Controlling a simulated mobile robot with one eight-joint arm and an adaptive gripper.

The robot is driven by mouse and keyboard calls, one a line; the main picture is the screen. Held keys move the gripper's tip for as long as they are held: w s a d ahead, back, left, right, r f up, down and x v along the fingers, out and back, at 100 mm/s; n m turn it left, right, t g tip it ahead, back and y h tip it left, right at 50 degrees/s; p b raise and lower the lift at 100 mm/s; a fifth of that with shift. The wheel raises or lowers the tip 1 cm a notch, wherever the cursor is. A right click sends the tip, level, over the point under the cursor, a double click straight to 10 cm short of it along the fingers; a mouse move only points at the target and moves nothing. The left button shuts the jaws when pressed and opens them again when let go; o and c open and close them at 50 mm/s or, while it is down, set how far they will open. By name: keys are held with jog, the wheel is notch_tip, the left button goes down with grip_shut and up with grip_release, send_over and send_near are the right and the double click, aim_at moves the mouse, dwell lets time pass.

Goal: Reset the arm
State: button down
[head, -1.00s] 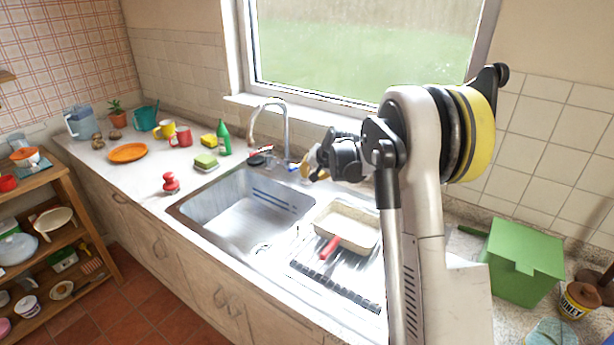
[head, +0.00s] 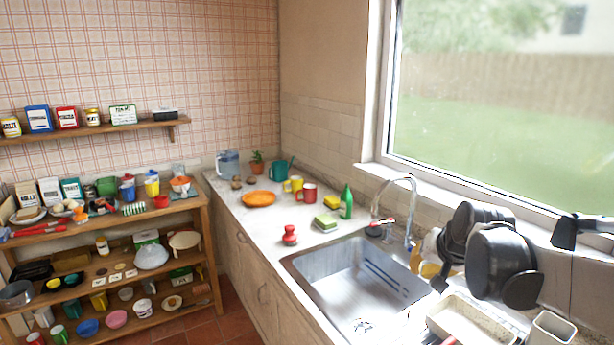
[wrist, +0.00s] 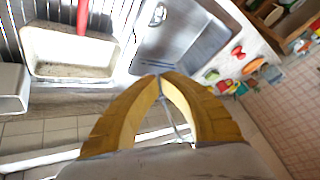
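My arm reaches in from the right of the head view, above the counter beyond the sink. My gripper (head: 428,268) is partly hidden behind dark arm links, with some of its yellow fingers showing. In the wrist view the two yellow fingers of my gripper (wrist: 160,76) meet at their tips. Nothing shows between them, so it looks shut and empty. The steel sink (wrist: 180,45) and a cream tray (wrist: 68,50) show beyond the fingertips there.
The sink (head: 355,285) and faucet (head: 405,205) are close to my gripper. The cream tray (head: 470,325) lies below the arm. A green bottle (head: 346,203), mugs and an orange plate (head: 258,199) stand on the counter. Loaded wooden shelves (head: 105,225) stand at left.

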jog(key=s+a+f+n+b, duration=0.1)
jog(key=s+a+f+n, duration=0.1)
jog(key=s, duration=0.9)
jog(key=s+a+f+n+b, duration=0.1)
jog(key=s+a+f, duration=0.3)
jog(key=s, duration=0.8)
jog(key=shift+s+a+n, duration=0.15)
jog(key=shift+a+n, duration=0.45)
jog(key=shift+n, duration=0.1)
jog(key=shift+r, duration=0.1)
